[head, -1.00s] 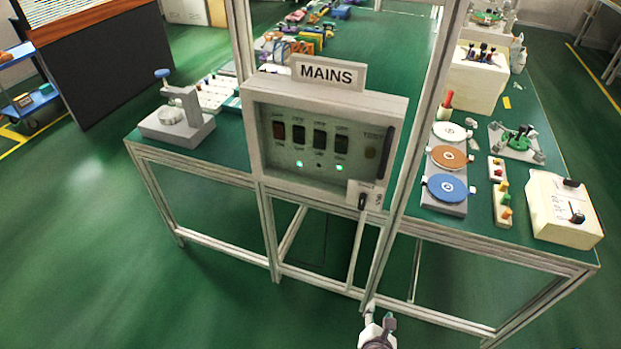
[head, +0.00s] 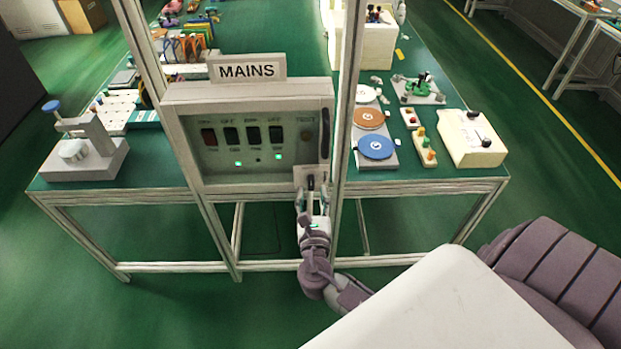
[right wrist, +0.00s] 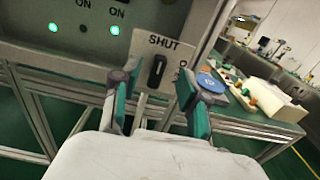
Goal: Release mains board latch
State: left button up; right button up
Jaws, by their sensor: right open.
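The mains board (head: 245,95) is a pale box under a MAINS sign, with a clear window over several dark switches. Its latch is a black upright knob (head: 311,182) on a small white plate at the box's lower right corner. In the right wrist view the knob (right wrist: 157,70) stands below the word SHUT; a second label at the plate's right is mostly hidden. My right gripper (head: 311,194) is open and empty, just in front of the latch. In the right wrist view its green-padded fingers (right wrist: 157,95) stand on either side of the knob, apart from it. My left gripper is out of view.
Metal frame posts (head: 348,110) rise beside the board. Right of it are a lapping unit with coloured discs (head: 376,147), a small button strip (head: 425,148) and a cream box (head: 470,140). A grey press-like stand (head: 95,155) is at left. Floor in front is clear.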

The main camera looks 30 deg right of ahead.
aim_at(312, 182)
jog(key=shift+x, duration=2.25)
jog(key=shift+c, duration=0.2)
